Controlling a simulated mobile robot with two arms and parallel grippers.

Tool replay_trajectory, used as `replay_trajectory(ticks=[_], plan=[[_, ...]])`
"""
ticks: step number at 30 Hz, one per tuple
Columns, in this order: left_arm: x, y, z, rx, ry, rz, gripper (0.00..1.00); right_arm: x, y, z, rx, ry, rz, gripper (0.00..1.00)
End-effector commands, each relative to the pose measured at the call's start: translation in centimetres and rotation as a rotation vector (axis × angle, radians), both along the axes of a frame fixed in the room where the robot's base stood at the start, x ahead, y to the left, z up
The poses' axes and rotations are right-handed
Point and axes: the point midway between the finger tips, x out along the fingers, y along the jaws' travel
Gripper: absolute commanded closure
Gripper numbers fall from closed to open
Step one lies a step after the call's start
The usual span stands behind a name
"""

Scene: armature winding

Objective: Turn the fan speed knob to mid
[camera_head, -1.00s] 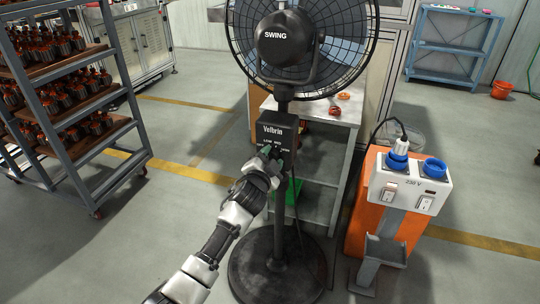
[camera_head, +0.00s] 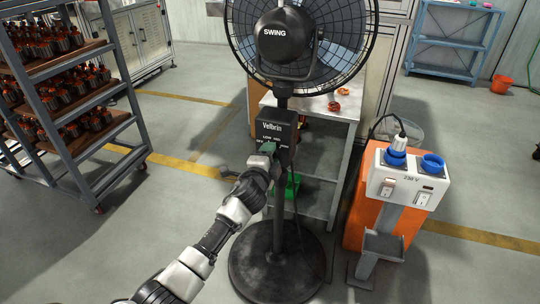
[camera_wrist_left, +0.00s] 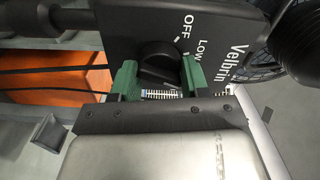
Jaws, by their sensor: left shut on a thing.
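The fan (camera_head: 285,45) stands upright on a pole, with a black control box labelled Velbrin (camera_head: 272,128) below its head. The black speed knob (camera_wrist_left: 160,60) shows in the left wrist view, with the words OFF and LOW beside it. My left gripper (camera_head: 267,150) is at the front of the box, and its green fingers (camera_wrist_left: 158,78) sit on either side of the knob, shut on it. The gripper hides the knob in the head view. I cannot tell which mark the knob points to. My right gripper is not in view.
A grey table (camera_head: 340,110) stands behind the fan. An orange unit with a socket panel (camera_head: 405,185) is at the right, close to the fan's round base (camera_head: 275,270). A rack of wound parts (camera_head: 75,100) is at the left. The floor between is clear.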

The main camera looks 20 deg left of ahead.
Motion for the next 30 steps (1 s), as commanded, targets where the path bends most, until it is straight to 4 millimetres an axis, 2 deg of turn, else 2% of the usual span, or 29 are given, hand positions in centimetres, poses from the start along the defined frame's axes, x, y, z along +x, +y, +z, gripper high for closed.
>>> replay_trajectory(ticks=[11, 12, 16, 25, 29, 30], plan=[[0.0, 0.0, -0.1, 0.004, 0.002, 0.000, 0.78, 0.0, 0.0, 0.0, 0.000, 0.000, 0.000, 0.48], [0.0, 0.0, -0.1, 0.004, 0.002, 0.000, 0.52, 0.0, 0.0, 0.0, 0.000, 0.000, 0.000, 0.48], [0.0, 0.0, -0.1, 0.003, 0.002, 0.000, 0.32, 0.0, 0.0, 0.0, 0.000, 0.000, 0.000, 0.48], [-0.1, 0.0, 0.0, 0.003, 0.001, 0.000, 0.31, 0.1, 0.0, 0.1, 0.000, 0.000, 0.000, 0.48], [-1.3, 0.1, -0.1, 0.004, 0.002, 0.001, 0.31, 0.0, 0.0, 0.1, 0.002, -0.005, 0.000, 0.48], [-1.9, 0.1, 0.0, 0.004, 0.002, 0.000, 0.31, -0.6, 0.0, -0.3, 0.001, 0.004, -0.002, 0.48]])
